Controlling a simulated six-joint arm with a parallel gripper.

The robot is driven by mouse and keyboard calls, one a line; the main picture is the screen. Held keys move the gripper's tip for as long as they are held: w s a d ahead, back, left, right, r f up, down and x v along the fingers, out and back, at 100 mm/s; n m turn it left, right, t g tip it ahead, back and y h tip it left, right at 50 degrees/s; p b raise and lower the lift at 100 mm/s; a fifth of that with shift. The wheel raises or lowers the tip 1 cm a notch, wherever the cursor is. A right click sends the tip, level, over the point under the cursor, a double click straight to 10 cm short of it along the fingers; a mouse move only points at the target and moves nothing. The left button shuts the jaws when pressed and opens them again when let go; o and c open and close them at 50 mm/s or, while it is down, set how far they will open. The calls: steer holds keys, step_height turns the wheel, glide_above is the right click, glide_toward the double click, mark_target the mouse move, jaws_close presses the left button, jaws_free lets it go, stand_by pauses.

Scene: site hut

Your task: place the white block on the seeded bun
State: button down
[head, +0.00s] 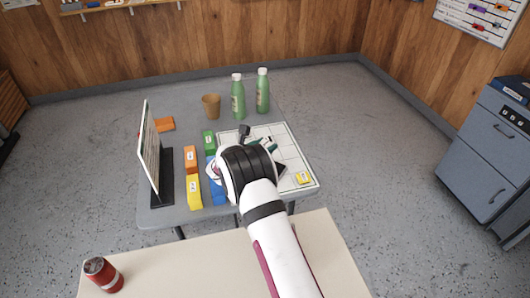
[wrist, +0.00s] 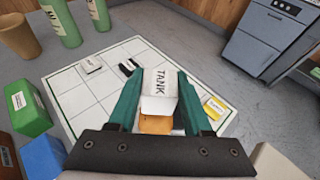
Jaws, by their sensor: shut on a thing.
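The white block (wrist: 158,92), lettered "TANK", is between the two teal fingers of my gripper (wrist: 160,88) in the wrist view. My gripper is shut on it. A rounded orange-brown thing (wrist: 156,124), likely the seeded bun, shows just below the block's near edge; no seeds can be made out. I cannot tell whether block and bun touch. In the head view my gripper (head: 266,146) is mostly behind my arm, over the white gridded board (head: 300,161). The held block and the bun are hidden there.
Green (head: 209,142), orange (head: 191,159), yellow (head: 194,191) and blue blocks line the board's left. A yellow block (head: 303,177) lies on its right corner. An upright panel (head: 150,147) stands left. Two green bottles (head: 238,97) (head: 262,92) and a brown cup (head: 211,105) stand behind.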

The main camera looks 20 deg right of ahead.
steer(key=shift+f, duration=1.35)
steer(key=shift+c, duration=1.7)
jaws_free()
steer(key=shift+f, duration=0.15)
